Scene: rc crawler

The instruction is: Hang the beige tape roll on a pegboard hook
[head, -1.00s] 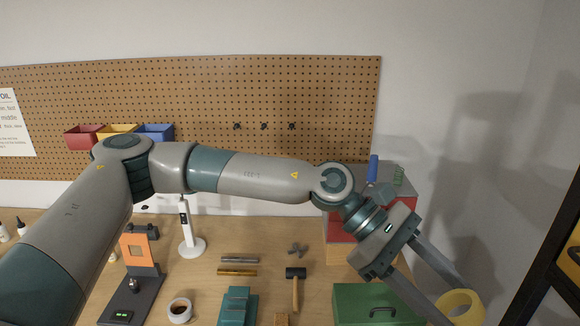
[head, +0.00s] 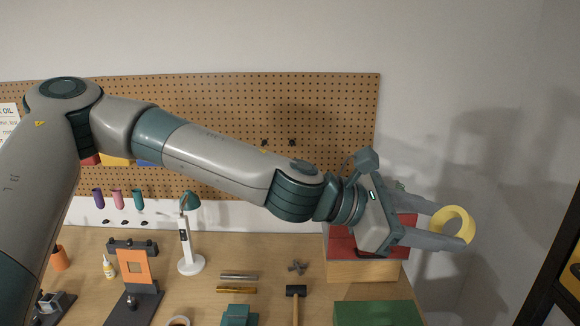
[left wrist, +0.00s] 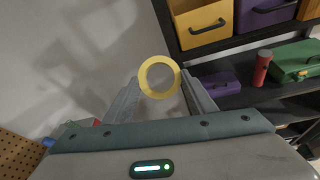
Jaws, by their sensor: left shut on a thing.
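The beige tape roll, a pale yellow ring (head: 469,221), is held at the tips of my left gripper (head: 450,225), to the right of the bench and pegboard. It also shows in the left wrist view as a ring (left wrist: 146,77) between the two fingers (left wrist: 160,92). The pegboard (head: 330,120) is on the back wall. Two dark hooks (head: 264,142) and (head: 292,142) show on it; my left arm covers part of the board. My right gripper is not in view.
Below the left gripper are a red box (head: 341,243) and a green box (head: 375,313) on the bench (head: 225,262). A dark shelf (head: 568,240) stands at the right. A white lamp (head: 190,262) and a black mallet (head: 296,291) are on the bench.

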